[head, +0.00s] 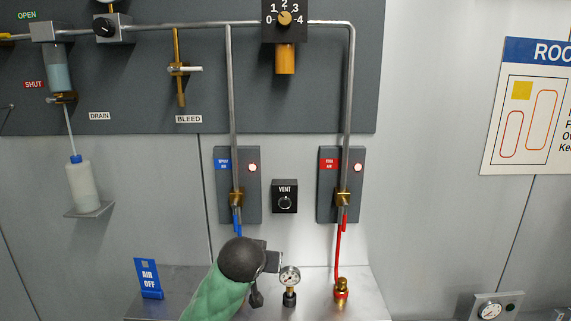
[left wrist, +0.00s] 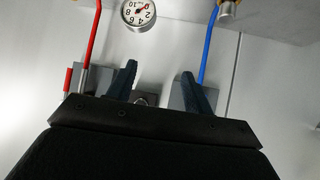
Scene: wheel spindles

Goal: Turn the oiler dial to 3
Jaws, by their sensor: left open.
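The oiler dial (head: 285,18) is a brass-coloured knob on a black plate with numbers 0 to 4, at the top centre of the head view. Its pointer is too small to read with certainty. An amber oil bowl (head: 285,59) hangs below it. My left gripper (head: 272,262) is well below the dial, in front of the lower wall near the shelf. In the left wrist view its two dark fingers (left wrist: 159,72) are spread apart with nothing between them. The dial is not visible in the left wrist view. My right gripper is not in view.
Steel pipes run down to panels with blue and red hoses. A VENT knob (head: 285,203) sits between them. A gauge (head: 290,276) and brass fitting (head: 341,289) stand on the shelf (head: 365,305), with an AIR OFF sign (head: 148,278) at left.

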